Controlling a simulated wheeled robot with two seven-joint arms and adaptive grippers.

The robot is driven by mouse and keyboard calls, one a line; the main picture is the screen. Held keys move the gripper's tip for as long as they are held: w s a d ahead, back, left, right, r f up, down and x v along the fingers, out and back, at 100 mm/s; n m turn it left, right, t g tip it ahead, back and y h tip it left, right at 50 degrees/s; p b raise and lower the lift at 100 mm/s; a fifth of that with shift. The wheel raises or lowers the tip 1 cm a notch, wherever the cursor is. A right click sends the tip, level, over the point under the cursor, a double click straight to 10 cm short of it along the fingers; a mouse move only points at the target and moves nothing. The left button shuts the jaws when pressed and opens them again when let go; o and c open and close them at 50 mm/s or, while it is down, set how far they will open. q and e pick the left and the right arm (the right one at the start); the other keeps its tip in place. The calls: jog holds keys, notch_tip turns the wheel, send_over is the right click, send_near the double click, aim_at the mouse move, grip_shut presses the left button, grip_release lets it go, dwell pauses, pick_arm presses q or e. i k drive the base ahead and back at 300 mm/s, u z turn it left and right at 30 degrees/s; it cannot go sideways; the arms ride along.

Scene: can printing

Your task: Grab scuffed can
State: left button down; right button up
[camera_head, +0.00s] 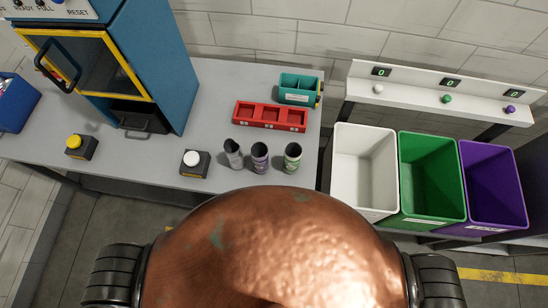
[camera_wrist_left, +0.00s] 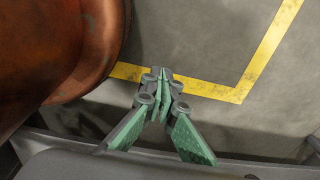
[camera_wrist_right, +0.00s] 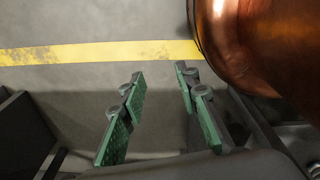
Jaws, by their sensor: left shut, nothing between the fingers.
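Three cans stand upright in a row near the table's front edge in the head view: a plain grey can (camera_head: 233,153), a can with purple on it (camera_head: 260,157) and a can with green on it (camera_head: 292,157). The grey one looks worn, but the scuffs are too small to tell for sure. In the left wrist view my left gripper (camera_wrist_left: 161,75) is shut and empty above the floor. In the right wrist view my right gripper (camera_wrist_right: 160,73) is open and empty above the floor. Neither gripper shows in the head view, and no can shows in the wrist views.
A red tray (camera_head: 270,123) and a teal bin (camera_head: 299,91) stand behind the cans. A button box (camera_head: 195,171) is left of them, near a blue machine (camera_head: 150,60). White (camera_head: 365,165), green (camera_head: 432,170) and purple (camera_head: 493,180) bins stand right of the table (camera_head: 215,90).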

aim_at(259, 151)
jog(key=z, duration=0.4)
jog(key=k, duration=0.85)
jog(key=u, duration=1.25)
